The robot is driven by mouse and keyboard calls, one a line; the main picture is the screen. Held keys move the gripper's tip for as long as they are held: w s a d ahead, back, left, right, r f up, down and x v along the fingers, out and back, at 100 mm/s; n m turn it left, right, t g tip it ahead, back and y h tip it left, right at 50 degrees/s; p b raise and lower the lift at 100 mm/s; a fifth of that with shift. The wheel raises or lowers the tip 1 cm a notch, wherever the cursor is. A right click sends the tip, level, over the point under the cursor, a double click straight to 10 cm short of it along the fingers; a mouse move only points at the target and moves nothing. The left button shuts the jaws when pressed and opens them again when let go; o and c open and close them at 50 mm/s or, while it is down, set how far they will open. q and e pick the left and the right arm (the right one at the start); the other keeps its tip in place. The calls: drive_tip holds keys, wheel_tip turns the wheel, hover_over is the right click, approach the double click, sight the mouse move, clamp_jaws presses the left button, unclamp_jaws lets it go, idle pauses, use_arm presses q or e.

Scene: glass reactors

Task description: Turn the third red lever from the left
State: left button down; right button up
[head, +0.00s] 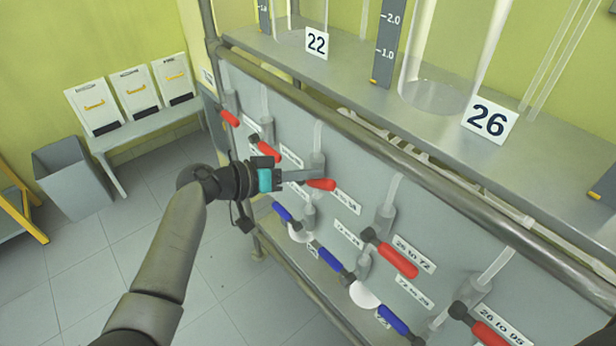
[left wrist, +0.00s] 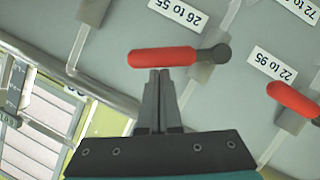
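Red levers run along the grey panel in the head view. Counting from the left, they are the first (head: 229,118), the second (head: 268,148), the third (head: 321,184), the fourth (head: 398,260) and a fifth (head: 490,335). My left gripper (head: 303,176) reaches in at the third lever. In the left wrist view, a red lever (left wrist: 162,57) lies crosswise just beyond the tips of my left gripper (left wrist: 160,72). The fingers are close together with nothing seen between them. The tips touch or nearly touch the lever's edge; I cannot tell which. My right gripper is not in view.
Blue levers (head: 331,259) sit below the red ones. A metal rail (head: 405,150) runs along the panel top, under a shelf with glass vessels (head: 455,50). A grey bin (head: 75,180) and a bench with white boxes (head: 135,90) stand left. The floor there is clear.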

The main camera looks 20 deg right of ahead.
use_arm(q)
drive_tip(key=shift+s+d+f+m+t+b, duration=0.15)
drive_tip(key=shift+s+f+m+t+b, duration=0.15)
drive_tip(key=shift+s+f+m+b, duration=0.25)
drive_tip(key=shift+s+d+f+m+t+y+b, duration=0.15)
drive_tip(key=shift+s+f+m+t+y+b, duration=0.2)
drive_tip(key=shift+m+b, duration=0.25)
drive_tip(key=shift+s+d+f+m+t+y+b, duration=0.15)
drive_tip(key=shift+f+m+t+y+b, duration=0.1)
drive_tip(key=shift+f+m+b, duration=0.25)
drive_tip(key=shift+a, duration=0.15)
